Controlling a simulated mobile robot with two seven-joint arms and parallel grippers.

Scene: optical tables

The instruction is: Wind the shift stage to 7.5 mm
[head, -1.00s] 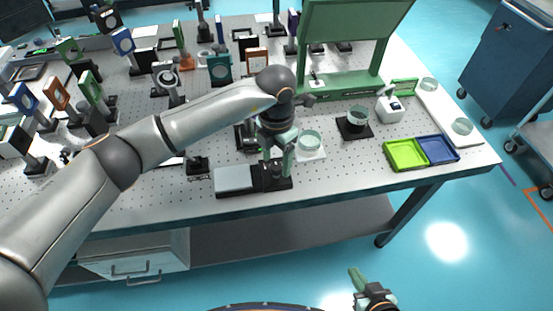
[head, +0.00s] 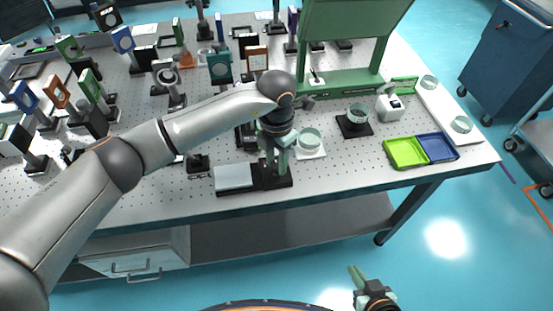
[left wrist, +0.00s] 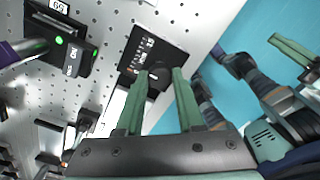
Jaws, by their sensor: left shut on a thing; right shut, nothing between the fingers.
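The shift stage stands near the front edge of the table, with a pale grey plate (head: 233,177) and a black end block (head: 279,182). My left gripper (head: 273,172) points down over the black end block and is shut on the stage's knob, which the fingers mostly hide. In the left wrist view the two green fingers of my left gripper (left wrist: 158,76) close around the dark knob, beside a black plate with white scale marks (left wrist: 141,53). The scale reading is too small to tell. My right gripper (head: 361,279) is shut and empty, low in front of the table.
Right of the stage stand a glass dish on a white pad (head: 309,139), a dish on a black pad (head: 355,118), a green tray (head: 405,153) and a blue tray (head: 437,148). Several optics mounts crowd the table's left and back. A black device with green lights (left wrist: 62,40) shows in the left wrist view.

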